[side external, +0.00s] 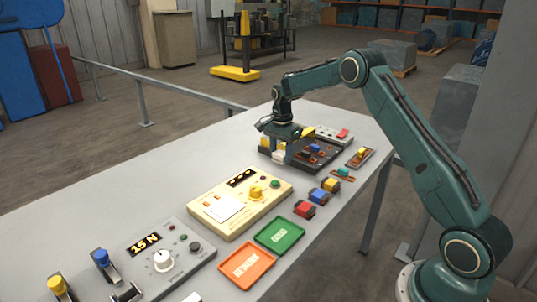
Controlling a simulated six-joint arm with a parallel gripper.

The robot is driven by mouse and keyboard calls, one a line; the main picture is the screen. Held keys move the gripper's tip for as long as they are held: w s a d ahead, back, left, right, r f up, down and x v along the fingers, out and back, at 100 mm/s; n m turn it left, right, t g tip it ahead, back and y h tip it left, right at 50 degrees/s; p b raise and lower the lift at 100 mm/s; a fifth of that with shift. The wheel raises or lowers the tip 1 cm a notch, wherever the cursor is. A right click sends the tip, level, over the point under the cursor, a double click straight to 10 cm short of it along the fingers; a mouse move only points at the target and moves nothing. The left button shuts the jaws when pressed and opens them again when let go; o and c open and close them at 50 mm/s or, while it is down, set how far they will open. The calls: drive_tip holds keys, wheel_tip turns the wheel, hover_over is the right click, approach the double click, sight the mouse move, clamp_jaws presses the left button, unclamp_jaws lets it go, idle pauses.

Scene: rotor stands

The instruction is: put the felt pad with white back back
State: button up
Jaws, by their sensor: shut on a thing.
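My gripper (281,157) points down over the left end of a dark board (325,163) on the far part of the table. It is shut on a small whitish piece (279,155), which looks like the felt pad with white back. The fingers and the small size hide most of its shape. I cannot tell whether it touches the board. The board also carries small parts, among them a blue one (315,148) and a yellow one (308,132).
A cream box with a yellow knob (240,200), a grey "25 N" panel (160,262), a green tray (279,248) and an orange tray (246,280) stand nearer. Red (304,209) and yellow-topped (331,185) blocks lie near the right edge.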

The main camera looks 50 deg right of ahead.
sight(280, 173)
drive_tip(key=shift+f, duration=2.35)
drive_tip(key=shift+f, duration=0.15)
drive_tip(key=o, duration=1)
drive_tip(key=shift+c, duration=0.2)
wheel_tip(280, 173, up, 12)
drive_tip(key=shift+r, duration=0.15)
drive_tip(key=shift+r, duration=0.15)
